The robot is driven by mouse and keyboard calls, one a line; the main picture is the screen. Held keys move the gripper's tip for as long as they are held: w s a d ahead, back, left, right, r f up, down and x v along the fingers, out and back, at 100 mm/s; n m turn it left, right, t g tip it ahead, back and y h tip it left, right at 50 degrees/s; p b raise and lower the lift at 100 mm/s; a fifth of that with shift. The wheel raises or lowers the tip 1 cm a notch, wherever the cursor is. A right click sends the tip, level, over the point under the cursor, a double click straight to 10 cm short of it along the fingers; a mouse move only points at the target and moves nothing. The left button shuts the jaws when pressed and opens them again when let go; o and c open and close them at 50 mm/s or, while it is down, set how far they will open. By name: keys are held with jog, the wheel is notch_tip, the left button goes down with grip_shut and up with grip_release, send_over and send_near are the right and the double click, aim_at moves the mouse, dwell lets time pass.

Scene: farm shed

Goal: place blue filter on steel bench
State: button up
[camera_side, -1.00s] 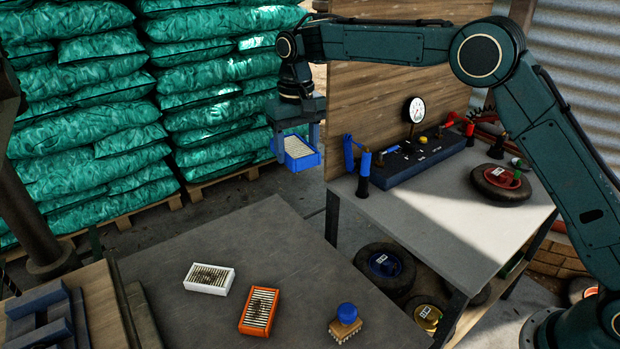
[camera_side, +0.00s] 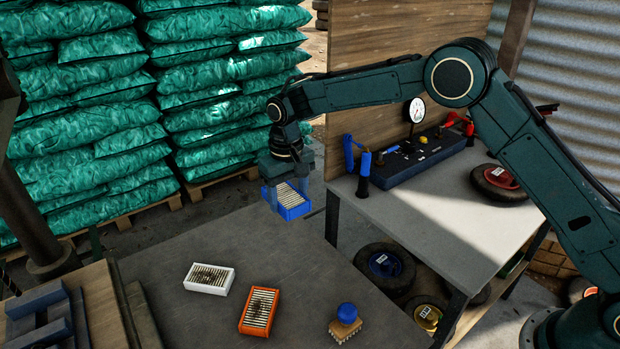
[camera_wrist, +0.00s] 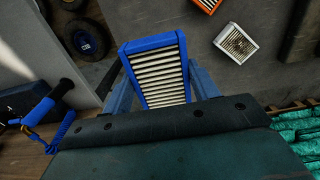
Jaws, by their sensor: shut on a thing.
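The blue filter (camera_side: 292,201), a blue frame with pale pleats, is held between the fingers of my gripper (camera_side: 288,192). My gripper is shut on it. In the side view it hangs over the far edge of the dark steel bench (camera_side: 215,315); whether it touches the top is hard to tell. In the wrist view the filter (camera_wrist: 155,70) fills the middle, between my fingers (camera_wrist: 160,92), with the bench (camera_wrist: 270,75) to its right.
On the steel bench lie a white filter (camera_side: 209,279), an orange filter (camera_side: 259,311) and a blue-knobbed brush (camera_side: 346,322). The bench top behind them is clear. A lighter table (camera_side: 420,210) with a dark tester stands to the right. Green sacks (camera_side: 215,110) are stacked behind.

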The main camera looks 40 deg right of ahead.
send_over(292, 265)
notch_tip(292, 265, down, 16)
jog(key=shift+w+r, duration=0.1)
jog(key=shift+r, duration=0.05)
dwell(0.4)
jog(key=shift+f, duration=2.15)
jog(key=o, duration=1)
jog(key=shift+f, duration=0.1)
notch_tip(292, 265, up, 12)
jog(key=shift+r, duration=0.15)
